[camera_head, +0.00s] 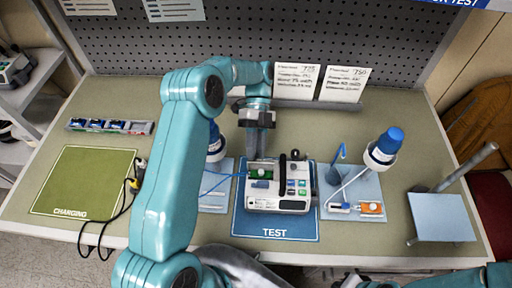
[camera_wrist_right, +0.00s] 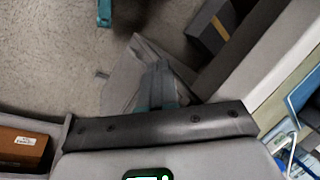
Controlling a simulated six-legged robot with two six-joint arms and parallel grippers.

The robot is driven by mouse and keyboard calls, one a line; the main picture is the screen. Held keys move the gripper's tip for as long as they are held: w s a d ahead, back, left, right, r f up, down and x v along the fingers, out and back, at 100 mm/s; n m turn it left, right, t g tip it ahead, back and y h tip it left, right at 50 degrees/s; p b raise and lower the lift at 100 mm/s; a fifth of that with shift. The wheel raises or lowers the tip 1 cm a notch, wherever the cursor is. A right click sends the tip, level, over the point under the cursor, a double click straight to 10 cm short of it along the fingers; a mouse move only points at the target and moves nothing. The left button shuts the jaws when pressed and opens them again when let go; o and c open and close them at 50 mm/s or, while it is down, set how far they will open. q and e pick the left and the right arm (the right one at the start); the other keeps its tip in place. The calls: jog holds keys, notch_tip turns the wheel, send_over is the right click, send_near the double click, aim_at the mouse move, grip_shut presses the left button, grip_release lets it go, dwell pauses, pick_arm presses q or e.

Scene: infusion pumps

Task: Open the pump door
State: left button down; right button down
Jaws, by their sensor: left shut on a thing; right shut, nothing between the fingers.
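The infusion pump (camera_head: 291,205) is a white box with a dark handle at its top right, a green patch at its upper left and small coloured keys. It sits on the blue TEST mat (camera_head: 308,229). My left gripper (camera_head: 257,156) comes down from above at the pump's back left edge, by the green patch. It is shut on a part there, seemingly the pump door. The fingers hide the exact grip, and I cannot tell how far the door stands open. My right gripper's fingers do not show in either view.
Blue-capped bottles (camera_head: 385,147) stand either side, each by a light blue mat (camera_head: 367,190) with tubing. A green CHARGING mat (camera_head: 84,180) and black cables (camera_head: 112,221) lie at left. A slanted grey post and blue board (camera_head: 441,217) stand at right. A pegboard closes the back.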

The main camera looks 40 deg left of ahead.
pick_arm(q)
jog(key=shift+f, duration=0.2)
jog(key=c, duration=1)
grip_release()
jog(key=shift+w+a, duration=0.1)
jog(key=shift+w, duration=0.05)
jog(key=shift+r, duration=0.1)
